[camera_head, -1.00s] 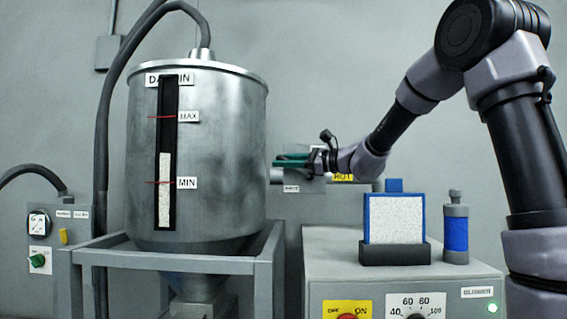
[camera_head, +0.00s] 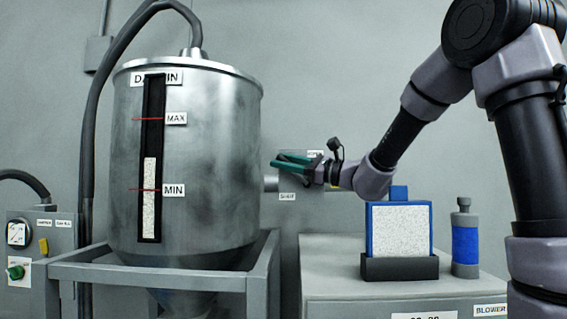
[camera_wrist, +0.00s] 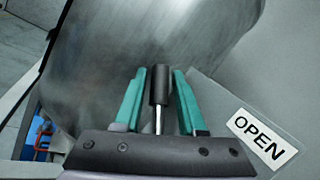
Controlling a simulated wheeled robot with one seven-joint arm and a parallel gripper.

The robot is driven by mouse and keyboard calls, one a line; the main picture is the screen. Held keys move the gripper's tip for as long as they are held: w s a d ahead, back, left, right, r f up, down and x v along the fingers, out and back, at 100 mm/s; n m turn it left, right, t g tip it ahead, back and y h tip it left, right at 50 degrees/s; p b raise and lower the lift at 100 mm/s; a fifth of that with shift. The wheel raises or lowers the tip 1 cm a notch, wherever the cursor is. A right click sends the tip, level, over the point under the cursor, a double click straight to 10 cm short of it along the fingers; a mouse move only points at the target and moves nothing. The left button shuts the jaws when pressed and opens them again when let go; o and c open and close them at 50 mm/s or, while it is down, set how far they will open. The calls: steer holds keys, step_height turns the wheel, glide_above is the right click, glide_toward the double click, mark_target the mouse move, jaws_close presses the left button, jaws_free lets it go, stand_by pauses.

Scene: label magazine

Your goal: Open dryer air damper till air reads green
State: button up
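The damper's lever shows in the wrist view as a black grip (camera_wrist: 158,86) on a thin bright rod. It stands between the two green fingers of my gripper (camera_wrist: 160,78), with a narrow gap on each side. The gripper looks open around it. In the head view my gripper (camera_head: 284,160) is just right of the steel dryer hopper (camera_head: 215,150), and the lever cannot be made out there. A white OPEN label (camera_wrist: 262,134) is right of the fingers in the wrist view. A small label, seemingly SHUT (camera_head: 287,197), is below the gripper.
The blower box (camera_head: 330,262) fills the lower right. On it stand a blue-framed filter panel (camera_head: 400,228) in a dark holder and a grey-and-blue canister (camera_head: 465,240). A control cabinet (camera_head: 40,255) with a green knob is at the lower left. A grey frame (camera_head: 165,272) surrounds the hopper's base.

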step_height(320, 180, up, 10)
steer(key=shift+r, duration=0.1)
stand_by(0.6)
stand_by(0.4)
steer(key=s+d+f+n+g+h, duration=0.1)
steer(key=s+d+f+n+h, duration=0.2)
steer(key=s+f, duration=0.3)
steer(key=s+d+f+n+g+h, duration=0.1)
steer(key=s+d+f+n+h, duration=0.1)
steer(key=s+f+n+h, duration=0.25)
steer(key=s+d+f+n+t+h, duration=0.1)
steer(key=s+d+f+h, duration=0.4)
steer(key=d, duration=0.5)
steer(key=s+d+f+n+h, duration=0.3)
steer(key=s+d+f, duration=0.3)
steer(key=d+f, duration=0.4)
steer(key=shift+s+d+t+h, duration=0.2)
steer(key=shift+t+h, duration=0.2)
steer(key=shift+h, duration=0.45)
